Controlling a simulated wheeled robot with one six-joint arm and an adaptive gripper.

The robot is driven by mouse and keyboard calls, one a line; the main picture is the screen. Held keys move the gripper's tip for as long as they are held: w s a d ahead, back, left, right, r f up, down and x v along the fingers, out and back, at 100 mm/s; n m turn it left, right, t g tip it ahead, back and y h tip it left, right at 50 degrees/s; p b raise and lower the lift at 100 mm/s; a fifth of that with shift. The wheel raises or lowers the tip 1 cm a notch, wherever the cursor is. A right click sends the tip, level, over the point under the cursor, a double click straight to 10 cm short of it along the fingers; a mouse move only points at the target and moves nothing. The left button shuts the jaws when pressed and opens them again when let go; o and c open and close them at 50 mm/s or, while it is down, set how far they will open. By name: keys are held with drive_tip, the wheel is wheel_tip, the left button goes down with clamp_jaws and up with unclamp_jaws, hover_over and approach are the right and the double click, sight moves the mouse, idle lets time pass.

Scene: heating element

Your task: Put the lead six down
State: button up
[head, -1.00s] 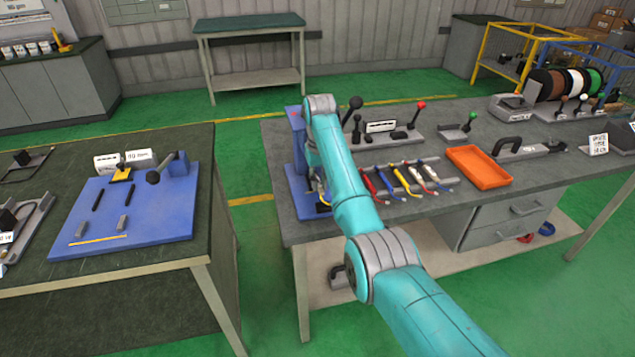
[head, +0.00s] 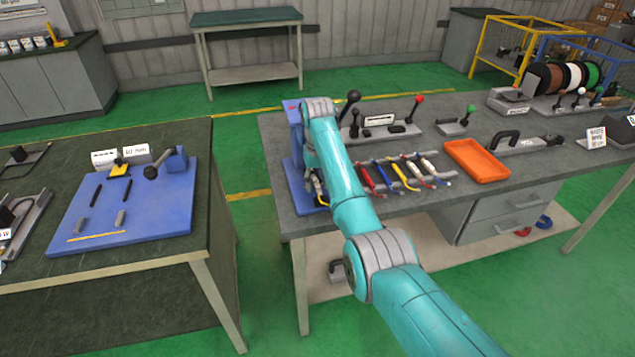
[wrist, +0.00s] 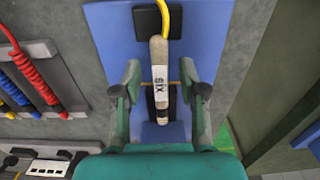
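Lead six (wrist: 160,80) is a pale sleeve with a white "SIX" label, a dark lower tip and a yellow cord at its upper end. In the wrist view it lies lengthwise over the blue fixture (wrist: 215,45), between my gripper's fingers. My gripper (wrist: 160,76) is open, with a visible gap on each side of the lead. Whether the lead rests fully on the fixture is hard to tell. In the head view the blue fixture (head: 296,175) stands at the bench's left end, and my arm hides most of the gripper and the lead.
A rack of coloured leads (head: 403,174) lies right of the fixture, with an orange tray (head: 476,160) beyond. Black and red levers (head: 380,122) stand behind. A green-floored gap separates this bench from the left table (head: 150,262), which holds a blue board (head: 120,225).

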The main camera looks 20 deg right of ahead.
sight(318, 185)
wheel_tip(318, 185, up, 13)
drive_tip(key=shift+f, duration=0.15)
idle(0.4)
drive_tip(key=shift+s, duration=0.1)
